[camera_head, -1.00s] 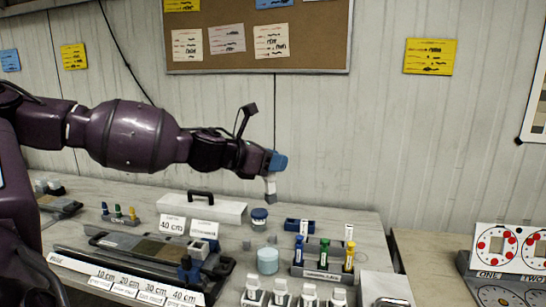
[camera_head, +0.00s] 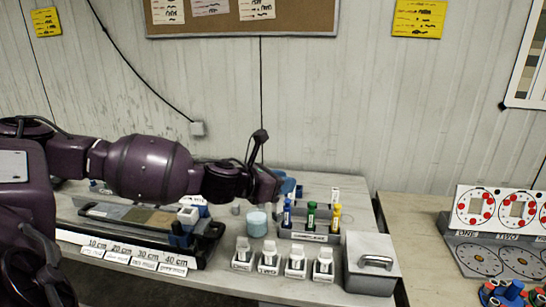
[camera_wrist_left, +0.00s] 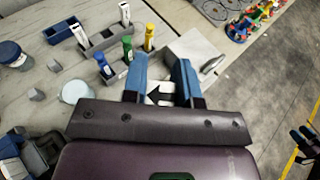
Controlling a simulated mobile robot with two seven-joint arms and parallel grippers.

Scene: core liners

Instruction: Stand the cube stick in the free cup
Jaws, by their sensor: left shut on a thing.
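I cannot clearly tell which cup is free. A dark gripper-like shape (camera_wrist_left: 305,138) at the right edge may be my right gripper.
A marker rack (camera_head: 309,236) holds blue, green and yellow markers. Several grey holders with white pieces (camera_head: 268,256) and a lidded metal box (camera_head: 370,265) stand in front. A pale blue jar (camera_head: 257,222) stands left of the rack. A second table lies right, across a gap.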

